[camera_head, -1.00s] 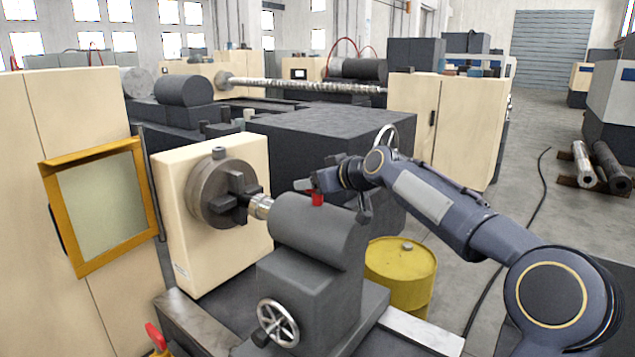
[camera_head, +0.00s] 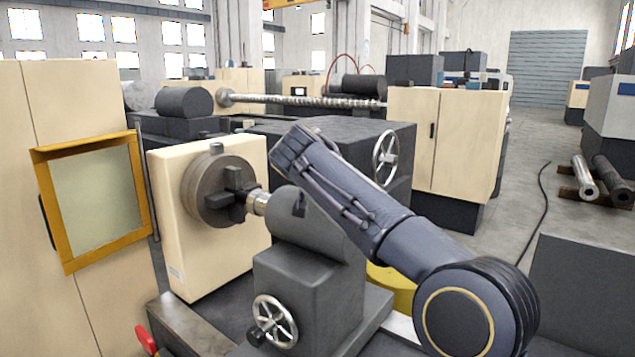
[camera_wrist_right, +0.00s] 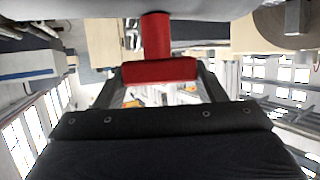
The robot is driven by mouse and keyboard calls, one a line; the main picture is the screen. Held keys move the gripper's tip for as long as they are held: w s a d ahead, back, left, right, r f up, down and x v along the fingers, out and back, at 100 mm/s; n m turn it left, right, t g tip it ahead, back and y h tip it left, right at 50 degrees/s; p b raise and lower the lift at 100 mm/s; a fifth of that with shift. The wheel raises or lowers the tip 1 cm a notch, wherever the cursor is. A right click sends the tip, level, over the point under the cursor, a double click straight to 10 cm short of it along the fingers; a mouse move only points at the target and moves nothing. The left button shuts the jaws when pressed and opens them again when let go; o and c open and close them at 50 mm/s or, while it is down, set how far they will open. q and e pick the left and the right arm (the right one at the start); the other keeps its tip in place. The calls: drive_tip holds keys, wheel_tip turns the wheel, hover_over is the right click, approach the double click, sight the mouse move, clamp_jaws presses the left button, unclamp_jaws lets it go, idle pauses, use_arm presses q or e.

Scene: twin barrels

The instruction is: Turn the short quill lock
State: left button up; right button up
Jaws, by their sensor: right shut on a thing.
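The quill lock is a red T-shaped handle (camera_wrist_right: 160,72) with a red stem (camera_wrist_right: 156,35), seen in the right wrist view. My right gripper (camera_wrist_right: 161,74) is shut on its crossbar, with one dark finger at each end. In the head view my right arm comes in from the right and reaches over the grey tailstock (camera_head: 308,270). The red handle does not show there now. My left gripper is not in view.
The chuck (camera_head: 214,190) on the beige headstock (camera_head: 175,265) stands left of the tailstock. A handwheel (camera_head: 274,321) sits on the tailstock's front. A yellow barrel (camera_head: 395,285) is partly hidden behind my arm. A red lever (camera_head: 147,340) shows at the lower left.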

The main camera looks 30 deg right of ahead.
drive_tip(key=m+g+h+p, duration=0.1)
drive_tip(key=m+g+h, duration=0.1)
drive_tip(key=shift+a+r+m, duration=0.1)
drive_tip(key=shift+m, duration=0.2)
drive_tip(key=shift+m+g+h+p, duration=0.6)
drive_tip(key=shift+m+g, duration=0.3)
drive_tip(key=shift+g, duration=0.1)
drive_tip(key=shift+m+g+h+p, duration=0.3)
drive_tip(key=shift+m+g+p, duration=0.05)
drive_tip(key=shift+m+g, duration=0.15)
drive_tip(key=o, duration=1)
drive_tip(key=shift+f, duration=0.2)
drive_tip(key=shift+b+v, duration=0.4)
drive_tip(key=shift+v, duration=3.4)
